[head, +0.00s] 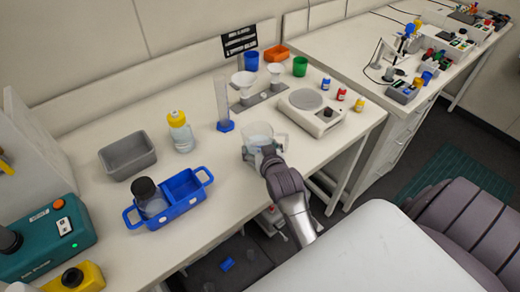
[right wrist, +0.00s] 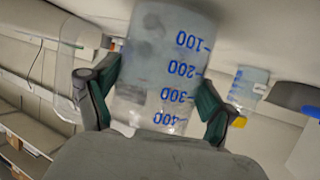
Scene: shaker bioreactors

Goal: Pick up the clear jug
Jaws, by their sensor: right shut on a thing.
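The clear jug (head: 257,131) stands upright at the front middle of the bench in the head view. The right wrist view shows its clear wall (right wrist: 160,70) with blue graduation numbers, upside down in that picture, and a clear handle at the left. My right gripper (head: 263,151) reaches it from the front. Its two dark green fingers (right wrist: 155,105) press on opposite sides of the jug's body. I cannot tell whether the jug's base touches the bench. My left gripper is not in view.
A balance (head: 310,113) stands right of the jug, and a tall cylinder with a blue base (head: 225,126) stands left of it. A blue carrier (head: 183,193) holding a dark-capped bottle, a yellow-capped bottle (head: 181,137) and a grey bin (head: 127,157) are further left.

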